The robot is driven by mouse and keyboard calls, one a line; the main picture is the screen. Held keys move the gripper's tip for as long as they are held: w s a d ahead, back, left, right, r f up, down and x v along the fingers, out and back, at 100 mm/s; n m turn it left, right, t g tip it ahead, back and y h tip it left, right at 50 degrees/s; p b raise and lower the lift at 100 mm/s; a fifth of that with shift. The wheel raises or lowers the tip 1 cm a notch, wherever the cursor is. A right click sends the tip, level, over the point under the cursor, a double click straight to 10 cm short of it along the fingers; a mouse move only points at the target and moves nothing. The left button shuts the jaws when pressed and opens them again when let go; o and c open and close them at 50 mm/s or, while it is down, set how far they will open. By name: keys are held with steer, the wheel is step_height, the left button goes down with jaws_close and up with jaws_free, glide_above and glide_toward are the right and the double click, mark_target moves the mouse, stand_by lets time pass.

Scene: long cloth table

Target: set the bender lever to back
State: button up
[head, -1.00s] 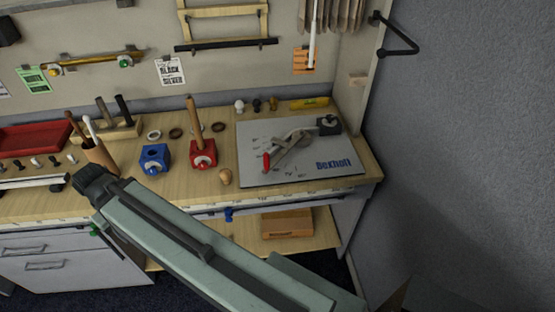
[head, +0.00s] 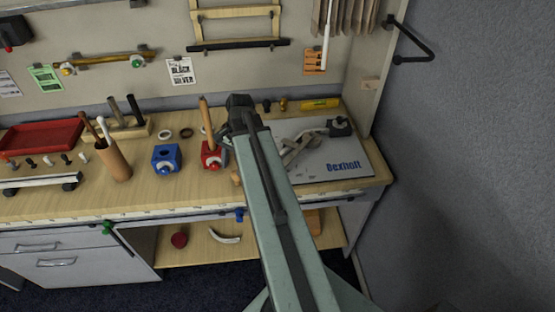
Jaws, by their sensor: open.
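The bender (head: 297,147) is a grey metal tool on a pale printed sheet (head: 345,160) at the right of the bench. A dark block (head: 340,127) is at its far right end. My arm crosses in front of the bender's left part, so the red-tipped lever handle is hidden and I cannot tell the lever's position now. My arm rises from the bottom of the head view to a dark joint over the bench, left of the bender. My gripper does not show; it is hidden behind or below the arm.
A red block (head: 213,158) with an upright wooden handle stands just left of my arm. A blue block (head: 165,159) and a brown cup of tools (head: 112,160) are further left. A side panel (head: 378,75) and grey wall (head: 475,150) bound the right.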

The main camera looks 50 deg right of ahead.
steer(key=s+d+r+m+t+y+p, duration=0.1)
steer(key=s+d+m, duration=0.45)
steer(key=d, duration=0.35)
steer(key=s+d+r+m+t, duration=0.1)
steer(key=s+d+r+m, duration=0.1)
steer(key=s+d+m, duration=0.5)
steer(key=shift+n, duration=0.75)
steer(key=w+f+b, duration=0.1)
steer(key=f+b, duration=0.1)
steer(key=w+a+f+b, duration=0.1)
steer(key=w+f+b, duration=0.1)
steer(key=f+b, duration=0.1)
steer(key=w+f+b, duration=0.1)
steer(key=f+b, duration=0.1)
steer(key=shift+w+a+f, duration=0.15)
steer(key=shift+w+f, duration=0.05)
steer(key=shift+f, duration=0.1)
steer(key=shift+r, duration=0.1)
jaws_close()
